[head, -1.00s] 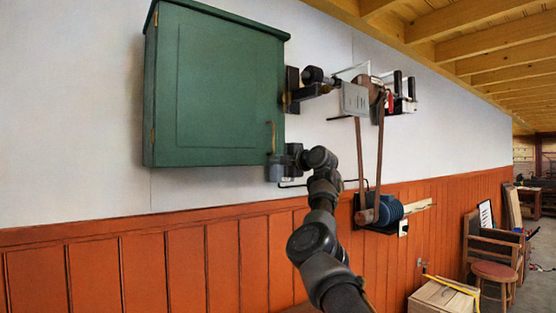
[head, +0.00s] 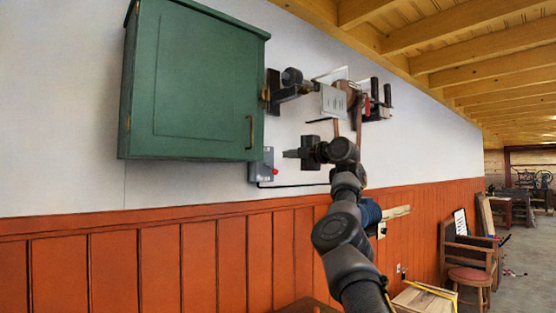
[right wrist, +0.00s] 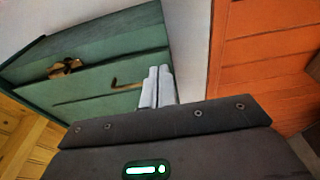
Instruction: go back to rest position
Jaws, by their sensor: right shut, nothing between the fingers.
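My right gripper (head: 291,153) is shut and empty in the head view, in front of the white wall just right of a small grey switch box (head: 261,168) with a red button. A gap shows between its fingertips and the box. In the right wrist view the closed fingers (right wrist: 157,87) point toward the green cabinet (right wrist: 100,75), with its brass handle near them. The green cabinet (head: 195,85) hangs on the wall with its door closed. My left gripper is not in view.
A belt-driven machine (head: 345,97) is mounted on the wall to the right, partly behind my arm. Orange panelling (head: 160,265) covers the lower wall. A wooden crate (head: 425,300), a chair and a stool (head: 470,277) stand at the right, with open floor beyond.

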